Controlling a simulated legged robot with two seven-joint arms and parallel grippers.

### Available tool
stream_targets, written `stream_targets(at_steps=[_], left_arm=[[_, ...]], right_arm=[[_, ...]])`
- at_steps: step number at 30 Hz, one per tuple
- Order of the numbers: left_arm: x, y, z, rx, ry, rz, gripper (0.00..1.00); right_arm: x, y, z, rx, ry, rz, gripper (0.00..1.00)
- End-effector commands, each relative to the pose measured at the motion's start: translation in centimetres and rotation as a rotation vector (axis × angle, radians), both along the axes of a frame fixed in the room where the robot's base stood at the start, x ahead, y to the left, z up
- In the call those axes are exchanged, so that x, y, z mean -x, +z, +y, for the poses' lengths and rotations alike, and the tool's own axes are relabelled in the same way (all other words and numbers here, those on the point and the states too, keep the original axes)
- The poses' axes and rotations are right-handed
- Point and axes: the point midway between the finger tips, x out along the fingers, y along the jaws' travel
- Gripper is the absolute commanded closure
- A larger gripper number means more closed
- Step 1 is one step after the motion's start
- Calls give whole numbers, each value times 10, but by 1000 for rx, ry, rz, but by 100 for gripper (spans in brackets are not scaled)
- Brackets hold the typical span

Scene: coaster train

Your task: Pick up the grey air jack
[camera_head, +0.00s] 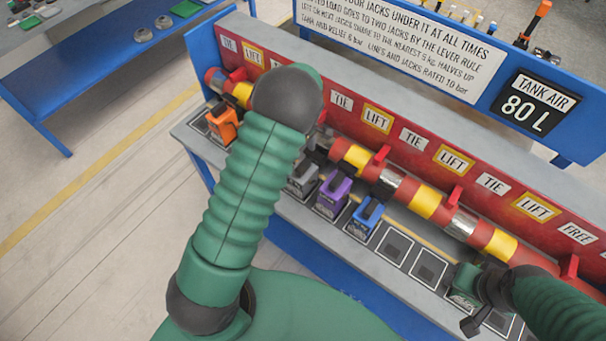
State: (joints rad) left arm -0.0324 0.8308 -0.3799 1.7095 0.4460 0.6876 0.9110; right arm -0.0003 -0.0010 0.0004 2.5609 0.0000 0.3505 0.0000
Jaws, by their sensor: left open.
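The grey air jack (301,182) stands on the bench shelf between my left forearm and the purple jack. My forearm hides its left side. My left gripper (317,150) is a dark shape just behind and above the grey jack, partly hidden by my arm. It is open, and I cannot tell whether it touches the jack. My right gripper (480,294) is at the lower right, beside a green jack (462,286). I cannot tell whether its fingers are open or shut.
An orange jack (222,123) stands left of my arm; a purple jack (334,194) and blue jack (366,216) stand right. A red-and-yellow tube (424,203) runs close behind them, before the red labelled panel (478,172). Dark shelf slots (428,268) between blue and green look empty.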

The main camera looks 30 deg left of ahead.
Motion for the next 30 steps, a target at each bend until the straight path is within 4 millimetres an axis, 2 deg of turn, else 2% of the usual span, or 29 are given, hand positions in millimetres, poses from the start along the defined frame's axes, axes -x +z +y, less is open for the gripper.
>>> stream_targets(at_steps=[3,9,15,18,23,30], left_arm=[[-1,-26,-1,1,-1,5,0],[-2,-46,-1,-1,-2,2,0],[-4,-81,1,0,-2,0,0],[-5,-89,1,1,-3,-1,0],[-6,-91,0,0,-3,-1,0],[-6,-90,0,0,-3,-2,29]], right_arm=[[0,5,0,0,0,0,64],[0,12,0,0,-1,0,64],[0,25,0,0,-1,-1,64],[0,26,0,0,-1,0,64],[0,24,0,0,0,0,64],[0,24,0,0,0,0,64]])
